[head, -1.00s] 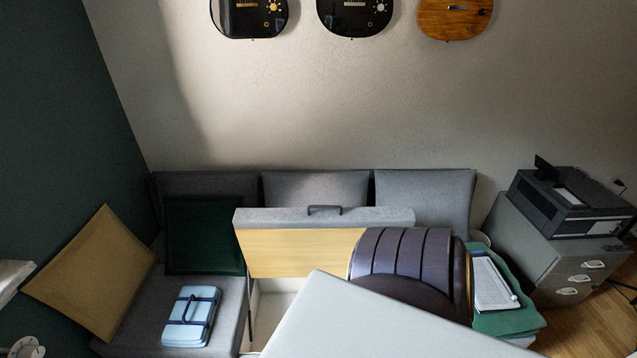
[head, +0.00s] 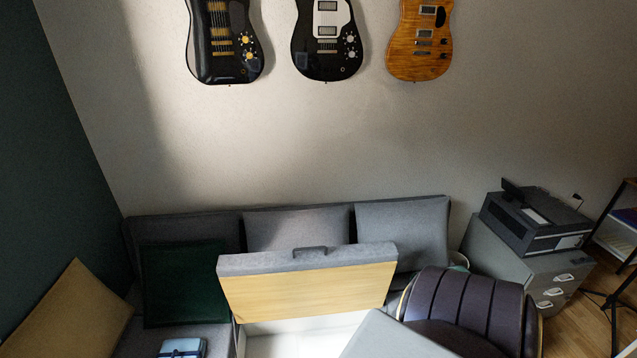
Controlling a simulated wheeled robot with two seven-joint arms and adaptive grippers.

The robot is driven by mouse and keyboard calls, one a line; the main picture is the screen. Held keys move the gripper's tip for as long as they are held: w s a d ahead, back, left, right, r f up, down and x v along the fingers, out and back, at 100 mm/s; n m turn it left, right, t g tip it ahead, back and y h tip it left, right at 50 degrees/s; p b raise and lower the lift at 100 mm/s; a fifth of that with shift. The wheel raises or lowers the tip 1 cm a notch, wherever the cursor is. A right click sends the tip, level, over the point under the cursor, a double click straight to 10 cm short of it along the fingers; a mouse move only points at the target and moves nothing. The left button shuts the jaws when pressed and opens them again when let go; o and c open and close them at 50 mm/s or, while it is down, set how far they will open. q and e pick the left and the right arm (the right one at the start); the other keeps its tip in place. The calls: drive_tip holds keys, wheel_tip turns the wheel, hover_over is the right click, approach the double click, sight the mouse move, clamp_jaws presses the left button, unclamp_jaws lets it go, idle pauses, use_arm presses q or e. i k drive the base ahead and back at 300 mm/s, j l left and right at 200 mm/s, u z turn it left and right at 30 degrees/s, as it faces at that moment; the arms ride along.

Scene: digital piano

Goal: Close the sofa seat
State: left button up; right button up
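The sofa (head: 195,224) is grey and stands along the back wall in the head view. Its middle seat (head: 305,288) is raised and tilted up, showing a wooden underside and a grey padded edge. A dark handle (head: 310,250) sits on the seat's top edge. Below the raised seat the white storage box (head: 290,342) is open, and the part of it in view looks empty. Neither of my grippers shows in the head view.
A dark striped rounded chair (head: 468,300) stands in front of the sofa's right part. A light grey surface (head: 395,338) juts in at the bottom. A blue case (head: 182,348) lies on the left seat, near a green cushion (head: 185,282) and a yellow cushion (head: 70,312). A grey cabinet (head: 535,265) stands right.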

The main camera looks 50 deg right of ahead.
sight(320, 280)
drive_tip(key=z, duration=0.45)
drive_tip(key=i+j+z, duration=0.1)
drive_tip(key=z, duration=0.3)
drive_tip(key=j+z, duration=0.2)
drive_tip(key=z, duration=0.25)
drive_tip(key=i+j+z, duration=0.1)
drive_tip(key=z, duration=0.35)
